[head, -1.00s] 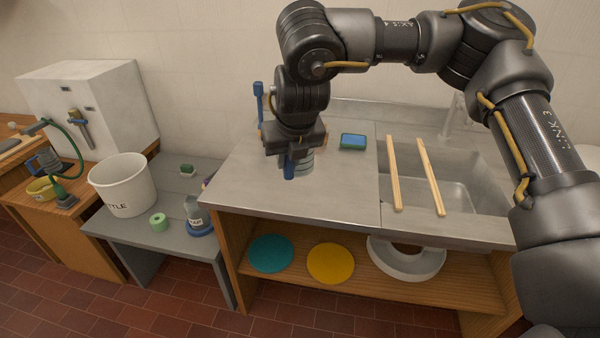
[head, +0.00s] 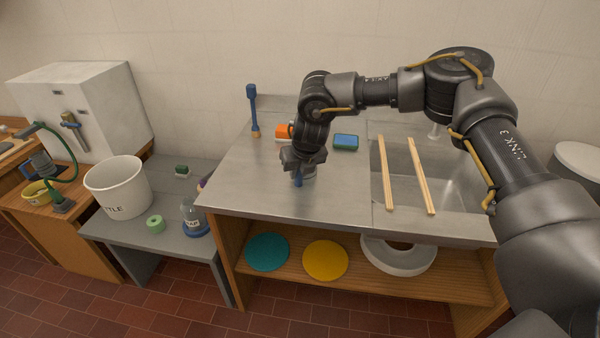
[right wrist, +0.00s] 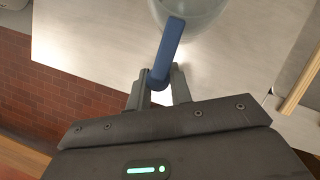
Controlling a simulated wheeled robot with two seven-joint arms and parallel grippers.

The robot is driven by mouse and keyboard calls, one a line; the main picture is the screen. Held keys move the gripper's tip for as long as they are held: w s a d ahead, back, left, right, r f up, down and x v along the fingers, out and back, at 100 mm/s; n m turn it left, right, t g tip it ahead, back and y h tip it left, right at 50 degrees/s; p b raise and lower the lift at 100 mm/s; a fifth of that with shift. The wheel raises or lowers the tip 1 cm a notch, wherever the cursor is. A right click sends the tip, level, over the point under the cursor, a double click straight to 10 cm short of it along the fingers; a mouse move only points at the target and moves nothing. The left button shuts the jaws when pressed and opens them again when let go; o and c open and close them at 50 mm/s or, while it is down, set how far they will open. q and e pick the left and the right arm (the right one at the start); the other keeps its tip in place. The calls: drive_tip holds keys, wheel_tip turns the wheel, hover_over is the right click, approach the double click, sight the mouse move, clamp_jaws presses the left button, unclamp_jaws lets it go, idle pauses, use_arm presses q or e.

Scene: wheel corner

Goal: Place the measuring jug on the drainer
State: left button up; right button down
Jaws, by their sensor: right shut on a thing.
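The measuring jug (head: 310,173) is a clear vessel with a blue handle, mostly hidden by my right gripper (head: 299,168) in the head view. In the right wrist view, the jug (right wrist: 192,10) shows at the top edge. Its blue handle (right wrist: 168,48) is between the fingers of my right gripper (right wrist: 160,84), which is shut on it. The jug is over the left part of the steel counter; I cannot tell whether it touches it. Two pale wooden bars (head: 386,175) lie across the sink to the right, seemingly the drainer. My left gripper is not in view.
A blue-green sponge (head: 345,142), an orange block (head: 284,131) and an upright blue brush (head: 253,110) are at the counter's back. The tap (head: 435,130) stands behind the sink (head: 452,187). A bottle (head: 193,213) is on the lower grey table. Bare counter lies before the sponge.

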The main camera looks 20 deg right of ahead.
drive_tip(key=shift+w+f, duration=0.1)
drive_tip(key=shift+f, duration=0.6)
drive_tip(key=shift+f, duration=0.15)
drive_tip(key=c, duration=1.3)
unclamp_jaws()
drive_tip(key=shift+o, duration=0.2)
